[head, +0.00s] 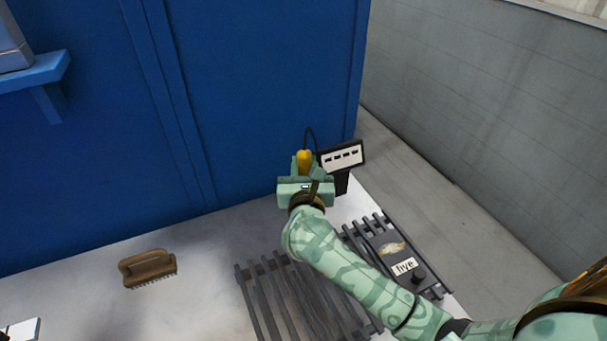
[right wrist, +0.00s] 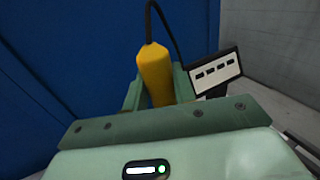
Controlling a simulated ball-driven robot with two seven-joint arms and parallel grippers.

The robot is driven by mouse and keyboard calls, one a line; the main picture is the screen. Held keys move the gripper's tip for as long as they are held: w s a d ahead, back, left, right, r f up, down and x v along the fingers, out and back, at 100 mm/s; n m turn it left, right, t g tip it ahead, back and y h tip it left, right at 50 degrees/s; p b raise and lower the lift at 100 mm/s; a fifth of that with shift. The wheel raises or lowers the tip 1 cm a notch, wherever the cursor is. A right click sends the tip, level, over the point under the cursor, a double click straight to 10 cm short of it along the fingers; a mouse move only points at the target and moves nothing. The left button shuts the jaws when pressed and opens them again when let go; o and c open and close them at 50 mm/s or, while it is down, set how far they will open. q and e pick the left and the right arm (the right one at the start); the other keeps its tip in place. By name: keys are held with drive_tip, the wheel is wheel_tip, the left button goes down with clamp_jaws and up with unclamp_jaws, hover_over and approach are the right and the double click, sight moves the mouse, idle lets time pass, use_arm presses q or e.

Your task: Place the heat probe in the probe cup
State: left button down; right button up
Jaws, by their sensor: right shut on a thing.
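The heat probe has a yellow handle (head: 303,160) with a black cable rising from its top. It also shows in the right wrist view (right wrist: 156,74), slightly tilted. My right gripper (head: 303,175) is shut on the yellow handle, in front of the blue wall; its fingers also show in the right wrist view (right wrist: 158,98). The probe's lower end is hidden behind the gripper body. A black display box (head: 341,157) with a white face showing four dashes stands just right of the gripper. I cannot make out the probe cup. My left gripper is out of view.
A dark slatted grill (head: 265,305) lies on the pale counter (head: 205,260) below my right arm. A dark plate labelled "five" (head: 390,250) lies on slats to the right. A brown brush (head: 148,267) lies at left. The blue wall (head: 270,80) closes the back.

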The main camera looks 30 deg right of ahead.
drive_tip(key=shift+f, duration=0.6)
drive_tip(key=o, duration=1)
drive_tip(key=shift+s+a, duration=0.1)
drive_tip(key=shift+s, duration=0.05)
drive_tip(key=v, duration=1.1)
drive_tip(key=shift+s+a+p, duration=0.1)
drive_tip(key=shift+s+p, duration=0.2)
drive_tip(key=shift+s, duration=0.05)
